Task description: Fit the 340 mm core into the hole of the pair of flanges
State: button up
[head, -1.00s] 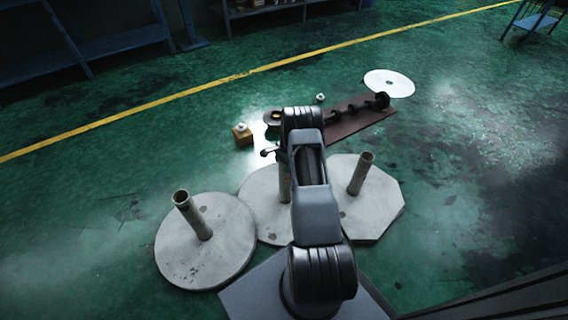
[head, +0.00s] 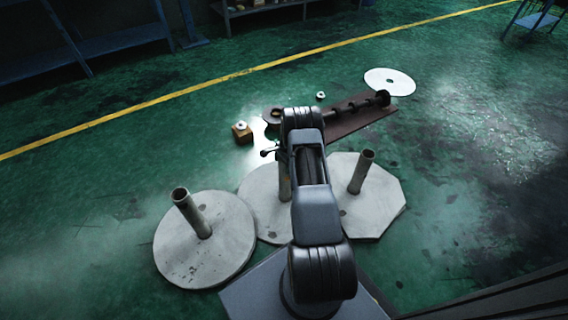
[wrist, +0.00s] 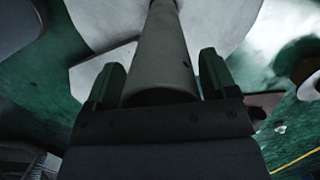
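In the head view three grey tubular cores stand upright on pale flange plates. One core (head: 192,213) is on the round left plate (head: 225,255). A second core (head: 284,183) is on the middle plate (head: 260,200), partly behind my arm. A third core (head: 361,172) is on the eight-sided right plate (head: 385,205). I cannot tell which is the 340 mm one. In the wrist view my gripper (wrist: 160,75) has a finger on each side of a core (wrist: 161,50), close to its near end. Whether both fingers touch it is unclear.
A brown board (head: 360,120) with a dark rod (head: 350,107) lies beyond the plates. A white disc (head: 390,82) lies at its far right. A small wooden block (head: 242,133) stands left of the board. Green floor is free on both sides.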

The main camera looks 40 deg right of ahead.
jog(key=o, duration=0.3)
notch_tip(320, 180, up, 14)
jog(key=d+p, duration=0.2)
jog(key=p, duration=0.2)
jog(key=shift+f+p, duration=0.15)
jog(key=shift+p, duration=0.2)
